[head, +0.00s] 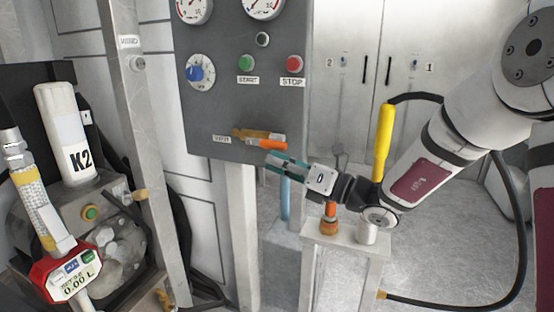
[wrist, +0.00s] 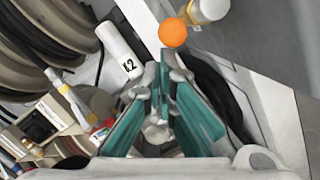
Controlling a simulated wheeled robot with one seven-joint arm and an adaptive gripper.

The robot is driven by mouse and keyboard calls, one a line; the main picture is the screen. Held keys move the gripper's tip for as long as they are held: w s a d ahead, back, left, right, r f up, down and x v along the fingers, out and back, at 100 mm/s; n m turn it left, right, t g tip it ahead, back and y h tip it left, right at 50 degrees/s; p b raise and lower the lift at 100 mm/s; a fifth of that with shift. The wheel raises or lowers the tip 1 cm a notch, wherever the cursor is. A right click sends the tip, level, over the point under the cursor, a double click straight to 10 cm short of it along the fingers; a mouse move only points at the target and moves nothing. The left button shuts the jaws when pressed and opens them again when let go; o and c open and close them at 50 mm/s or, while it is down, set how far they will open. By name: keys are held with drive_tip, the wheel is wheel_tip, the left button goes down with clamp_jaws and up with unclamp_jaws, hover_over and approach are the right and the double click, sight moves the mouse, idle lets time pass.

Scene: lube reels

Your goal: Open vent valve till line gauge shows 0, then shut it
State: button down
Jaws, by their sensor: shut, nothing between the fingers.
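A brass valve (head: 245,133) with an orange lever (head: 268,144) sits low on the grey panel, beside a small label too blurred to read surely. The lever points right, roughly along the valve body. In the wrist view the lever's orange end (wrist: 173,33) shows just beyond the fingertips, beside a pale metal cylinder (wrist: 208,10). My gripper (head: 270,160), with teal fingers, is shut and empty, just below the lever; it also shows in the wrist view (wrist: 165,75). Two gauges, left (head: 193,8) and right (head: 262,5), are cut by the top edge; their readings are unclear.
The panel (head: 215,110) also has a blue knob (head: 197,73), a green START button (head: 246,63) and a red STOP button (head: 294,63). A K2 cylinder (head: 62,130) and a red meter (head: 72,272) are left.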

drive_tip(key=shift+d+r+h+p, duration=0.15)
drive_tip(key=shift+r+h+p, duration=0.4)
drive_tip(key=shift+p, duration=1.5)
wheel_tip(320, 180, up, 3)
drive_tip(key=g+h+p, duration=0.1)
drive_tip(key=p, duration=0.3)
drive_tip(key=h+p, duration=0.1)
drive_tip(key=p, duration=0.4)
drive_tip(key=shift+s+n+g+h+p, duration=0.15)
drive_tip(key=shift+n+g+h+p, duration=0.15)
drive_tip(key=shift+g, duration=0.1)
wheel_tip(320, 180, up, 5)
drive_tip(key=g+h+p, duration=0.3)
drive_tip(key=h+p, duration=0.4)
drive_tip(key=p, duration=1.1)
hover_over(279, 146)
drive_tip(key=s+a, duration=0.2)
drive_tip(key=shift+w+a+r+n+g+h+p, duration=0.15)
drive_tip(key=shift+w+a+r+g+h+p, duration=0.15)
drive_tip(key=shift+a+h, duration=0.2)
drive_tip(key=shift+w+a+r+n+g+h+p, duration=0.15)
drive_tip(key=shift+w+a+r+h, duration=0.25)
drive_tip(key=shift+a, duration=0.25)
drive_tip(key=shift+w+a+r+n+g+h+p, duration=0.15)
drive_tip(key=shift+w+a+r+h+p, duration=0.15)
drive_tip(key=shift+a+h, duration=0.2)
drive_tip(key=shift+a+r, duration=0.1)
drive_tip(key=shift+r, duration=0.1)
